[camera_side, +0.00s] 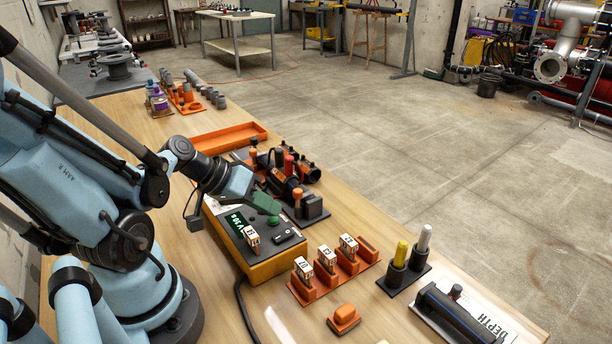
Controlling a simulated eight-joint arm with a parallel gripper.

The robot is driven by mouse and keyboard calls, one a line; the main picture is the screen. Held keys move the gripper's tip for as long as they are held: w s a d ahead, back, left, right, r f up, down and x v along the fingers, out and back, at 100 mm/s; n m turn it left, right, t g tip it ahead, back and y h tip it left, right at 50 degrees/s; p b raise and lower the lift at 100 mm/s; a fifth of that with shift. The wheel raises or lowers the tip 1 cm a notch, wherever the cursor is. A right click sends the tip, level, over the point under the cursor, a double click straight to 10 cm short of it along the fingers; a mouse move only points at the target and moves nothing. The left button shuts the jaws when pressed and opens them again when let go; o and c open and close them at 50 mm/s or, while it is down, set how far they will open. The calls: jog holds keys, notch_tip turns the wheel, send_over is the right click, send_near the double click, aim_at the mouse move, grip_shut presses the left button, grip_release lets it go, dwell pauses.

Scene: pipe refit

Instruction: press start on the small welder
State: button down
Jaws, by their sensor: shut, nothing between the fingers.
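The small welder (262,265) is a yellow box with a dark top panel, standing on the wooden bench. Its top carries a lit green display (234,222), a labelled tag block (252,235) and a round green button (273,220). My gripper (268,206) reaches in from the left with its dark green fingers shut and empty. The fingertips are just above the green button in the picture. I cannot tell whether they touch it.
An orange rack (343,277) with several slots holds tag blocks right of the welder; its far slot looks empty. Black and orange pipe clamps (290,190) stand close behind my gripper. An empty orange tray (228,138) lies farther back. A yellow marker (401,254) stands at right.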

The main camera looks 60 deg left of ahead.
aim_at(268, 223)
jog(key=shift+s+f, duration=0.1)
jog(key=shift+f, duration=0.3)
dwell(0.5)
jog(key=shift+d+r, duration=0.1)
jog(key=shift+r, duration=0.8)
jog(key=shift+r, duration=0.1)
jog(key=shift+r, duration=2.45)
